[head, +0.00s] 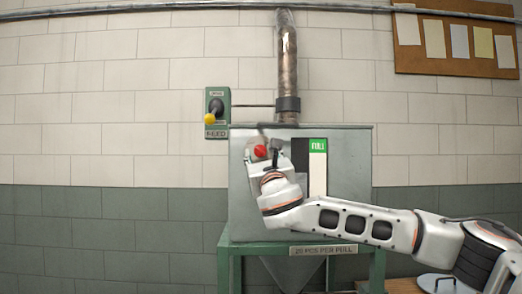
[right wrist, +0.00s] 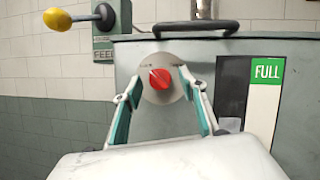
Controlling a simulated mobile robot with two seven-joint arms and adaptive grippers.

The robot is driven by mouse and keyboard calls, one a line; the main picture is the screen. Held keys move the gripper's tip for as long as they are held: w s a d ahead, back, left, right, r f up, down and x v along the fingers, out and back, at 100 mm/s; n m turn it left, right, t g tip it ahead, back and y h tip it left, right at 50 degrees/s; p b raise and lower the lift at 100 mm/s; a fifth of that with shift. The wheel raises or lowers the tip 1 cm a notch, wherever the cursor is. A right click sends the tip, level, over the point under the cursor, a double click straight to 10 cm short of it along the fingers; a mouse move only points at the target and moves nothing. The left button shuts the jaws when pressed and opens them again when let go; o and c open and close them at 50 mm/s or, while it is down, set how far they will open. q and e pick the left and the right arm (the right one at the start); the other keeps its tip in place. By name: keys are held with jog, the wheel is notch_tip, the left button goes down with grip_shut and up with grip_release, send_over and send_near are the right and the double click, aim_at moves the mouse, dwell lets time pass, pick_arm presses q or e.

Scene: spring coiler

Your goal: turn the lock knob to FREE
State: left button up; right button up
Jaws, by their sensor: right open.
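The red lock knob (head: 260,151) sits on the upper front of a grey metal hopper (head: 350,180). In the right wrist view the knob (right wrist: 160,79) is on a round pale plate, with a small pale mark at its upper left. Lettering on the plate is too small to read. My right gripper (right wrist: 156,92) is open, with one finger on each side of the knob. Gaps show between the knob and both fingers in that view. In the head view my right gripper (head: 264,158) partly covers the plate. My left gripper is not in view.
A green feed box (head: 217,130) with a yellow-tipped lever (head: 210,119) is on the wall at the left. A black handle (right wrist: 195,28) runs along the hopper top. A FULL sign (head: 318,146) is right of the knob. A green stand (head: 236,250) carries the hopper.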

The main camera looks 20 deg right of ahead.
jog(key=shift+w+r, duration=0.1)
jog(key=shift+w, duration=0.25)
jog(key=c, duration=1.1)
